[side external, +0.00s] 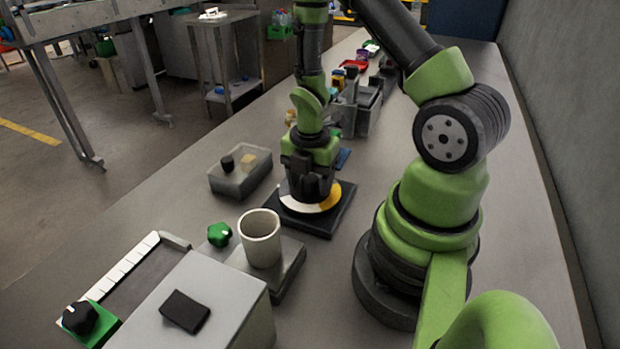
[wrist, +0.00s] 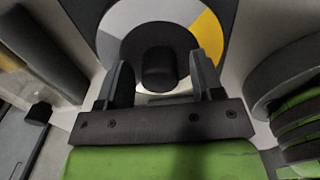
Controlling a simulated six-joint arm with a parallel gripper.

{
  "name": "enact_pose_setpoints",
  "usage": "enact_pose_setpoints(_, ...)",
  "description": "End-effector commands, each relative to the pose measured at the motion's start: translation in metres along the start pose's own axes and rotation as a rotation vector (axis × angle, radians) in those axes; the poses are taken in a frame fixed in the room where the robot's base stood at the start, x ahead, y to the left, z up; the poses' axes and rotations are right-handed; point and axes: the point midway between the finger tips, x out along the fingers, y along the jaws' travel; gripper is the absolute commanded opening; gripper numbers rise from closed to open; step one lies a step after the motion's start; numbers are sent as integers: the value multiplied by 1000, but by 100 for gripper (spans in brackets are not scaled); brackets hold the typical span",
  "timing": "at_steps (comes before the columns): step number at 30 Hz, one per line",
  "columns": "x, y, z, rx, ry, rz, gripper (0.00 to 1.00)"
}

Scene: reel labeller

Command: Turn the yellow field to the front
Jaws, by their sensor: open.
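A round dial disc (side external: 301,206) lies on a square black base plate (side external: 322,223) on the bench. Its ring has grey, white and yellow fields. The yellow field (side external: 334,194) is at the disc's right in the side view and at the upper right in the wrist view (wrist: 207,36). A black knob (wrist: 159,68) stands at the disc's middle. My gripper (wrist: 163,82) is open and points down over the disc, with one finger on each side of the knob; I cannot tell whether they touch it. In the side view my gripper (side external: 308,192) hides the knob and the disc's far part.
A translucent box (side external: 228,184) with small blocks stands left of the disc. A pale cup (side external: 260,238) on a dark block, a green knob (side external: 219,234) and a grey box (side external: 240,322) are nearer the camera. A grey organizer (side external: 362,112) stands behind.

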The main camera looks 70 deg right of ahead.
Motion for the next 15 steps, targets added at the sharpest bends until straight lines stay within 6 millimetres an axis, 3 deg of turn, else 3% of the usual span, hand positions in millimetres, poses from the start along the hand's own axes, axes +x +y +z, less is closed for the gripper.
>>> enact_pose_setpoints(7, 1, 0, 0, 0, 0, 0, 61)
enact_pose_setpoints(13, 0, 0, 0, 0, 0, 0, 15)
enact_pose_setpoints(15, 0, 0, 0, 0, 0, 0, 11)
